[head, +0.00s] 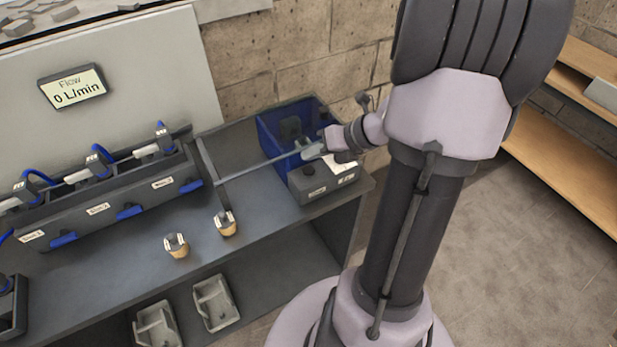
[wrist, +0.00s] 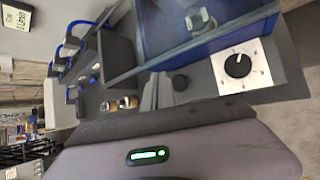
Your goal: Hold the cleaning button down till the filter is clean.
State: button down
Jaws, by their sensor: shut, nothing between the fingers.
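The grey control box (head: 322,185) stands at the right end of the bench. In the wrist view its top carries a white plate with a black dial (wrist: 238,65) and, left of that, a round black knob or button (wrist: 180,83). My gripper (wrist: 157,92) is shut and empty, its fingers just left of that black button; I cannot tell whether they touch it. In the head view my gripper (head: 336,152) is over the box and hides part of its top. A blue tank (head: 272,135) stands behind the box. The filter cannot be made out clearly.
A flow display (head: 72,88) on the panel reads 0 L/min. A manifold with blue levers (head: 130,212) and two brass fittings (head: 176,245) are on the bench.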

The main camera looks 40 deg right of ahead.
aim_at(309, 170)
jog(key=shift+f+b, duration=0.35)
jog(key=shift+f, duration=0.6)
dwell(1.2)
jog(key=shift+f, duration=0.4)
